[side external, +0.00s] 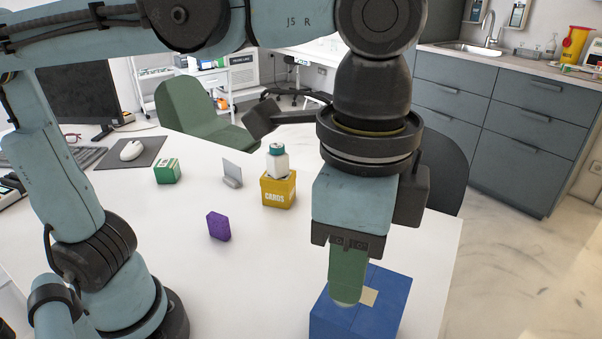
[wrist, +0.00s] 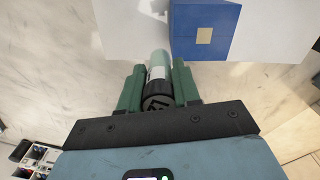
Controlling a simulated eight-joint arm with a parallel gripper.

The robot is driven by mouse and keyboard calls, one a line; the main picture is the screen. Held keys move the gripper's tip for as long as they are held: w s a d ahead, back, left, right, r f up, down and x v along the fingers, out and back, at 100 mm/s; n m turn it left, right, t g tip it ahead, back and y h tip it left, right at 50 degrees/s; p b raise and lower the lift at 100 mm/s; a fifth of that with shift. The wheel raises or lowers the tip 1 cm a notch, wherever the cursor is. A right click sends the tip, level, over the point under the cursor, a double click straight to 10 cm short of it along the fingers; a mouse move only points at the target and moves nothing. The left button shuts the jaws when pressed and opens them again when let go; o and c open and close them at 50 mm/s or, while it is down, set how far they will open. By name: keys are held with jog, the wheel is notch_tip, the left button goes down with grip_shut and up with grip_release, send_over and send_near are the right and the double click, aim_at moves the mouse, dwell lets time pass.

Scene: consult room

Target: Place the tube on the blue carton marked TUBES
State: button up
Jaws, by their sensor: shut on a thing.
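The blue carton (side external: 388,312) stands at the near edge of the white table, with a beige tape patch on top; no TUBES marking is readable. In the wrist view the carton (wrist: 190,28) is at the top, right of centre. My gripper (side external: 347,290) points down with green fingers and overlaps the carton in the side view. In the wrist view my gripper (wrist: 158,75) is shut on the tube (wrist: 157,72), which has a black cap and a pale band. The tube's far end lies just left of the carton in that picture. In the side view the fingers mostly hide the tube.
A yellow CARDS carton (side external: 278,190) with a white bottle (side external: 277,161) on it stands mid-table. A purple block (side external: 218,226), a small grey stand (side external: 232,174) and a green-and-white box (side external: 167,171) are left of it. The table (side external: 262,270) is clear left of my gripper.

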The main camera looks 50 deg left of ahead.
jog(key=shift+w+a+f, duration=0.55)
jog(key=shift+w+f, duration=0.8)
jog(key=shift+f, duration=0.15)
jog(key=shift+w+a+f, duration=0.55)
jog(key=shift+w+f, duration=0.75)
jog(key=shift+f, duration=0.25)
jog(key=shift+w+a+f, duration=0.55)
jog(key=shift+w+f, duration=0.8)
jog(key=shift+f, duration=0.15)
jog(key=shift+f, duration=0.15)
jog(key=o, duration=1)
